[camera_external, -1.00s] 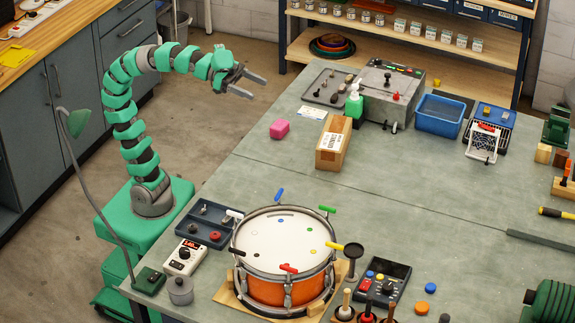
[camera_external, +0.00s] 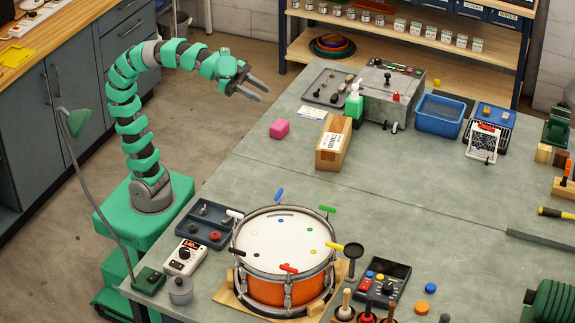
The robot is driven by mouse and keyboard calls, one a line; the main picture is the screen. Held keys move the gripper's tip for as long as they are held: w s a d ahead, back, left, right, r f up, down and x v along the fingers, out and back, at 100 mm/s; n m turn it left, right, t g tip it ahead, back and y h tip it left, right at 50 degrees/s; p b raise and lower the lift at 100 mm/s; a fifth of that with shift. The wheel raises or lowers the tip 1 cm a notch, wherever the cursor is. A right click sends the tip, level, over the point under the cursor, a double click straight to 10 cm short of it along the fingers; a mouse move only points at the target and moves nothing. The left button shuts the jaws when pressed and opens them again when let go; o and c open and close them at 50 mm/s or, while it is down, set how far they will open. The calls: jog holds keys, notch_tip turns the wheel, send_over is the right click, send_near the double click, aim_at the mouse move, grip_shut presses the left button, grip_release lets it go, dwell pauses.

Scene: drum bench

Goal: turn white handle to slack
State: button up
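An orange drum (camera_external: 284,262) with a white head stands on a wooden base near the front of the bench. Colored handles sit around its rim: a white handle (camera_external: 234,214) at the upper left, a blue handle (camera_external: 279,194), a green handle (camera_external: 327,209), a yellow handle (camera_external: 334,246), a red handle (camera_external: 288,268) and a black handle at the left. The white handle points up and left, over the edge of a dark tray. My gripper (camera_external: 259,88) is open and empty, in the air behind the drum and well away from the white handle.
The dark tray (camera_external: 209,222) and a white meter (camera_external: 184,258) stand left of the drum. A desk lamp (camera_external: 78,122) rises at the bench's left edge.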

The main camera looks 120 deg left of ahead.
jog(key=w+d+r+m+g+h+p, duration=0.1)
jog(key=w+d+m+g+p, duration=0.3)
jog(key=w+d+m+p, duration=0.35)
jog(key=m+g+y+p, duration=0.2)
jog(key=m+g+p, duration=0.8)
jog(key=m+p, duration=1.6)
send_over(235, 213)
notch_tip(235, 213, down, 7)
notch_tip(235, 213, down, 13)
jog(key=shift+p, duration=1.05)
grip_shut()
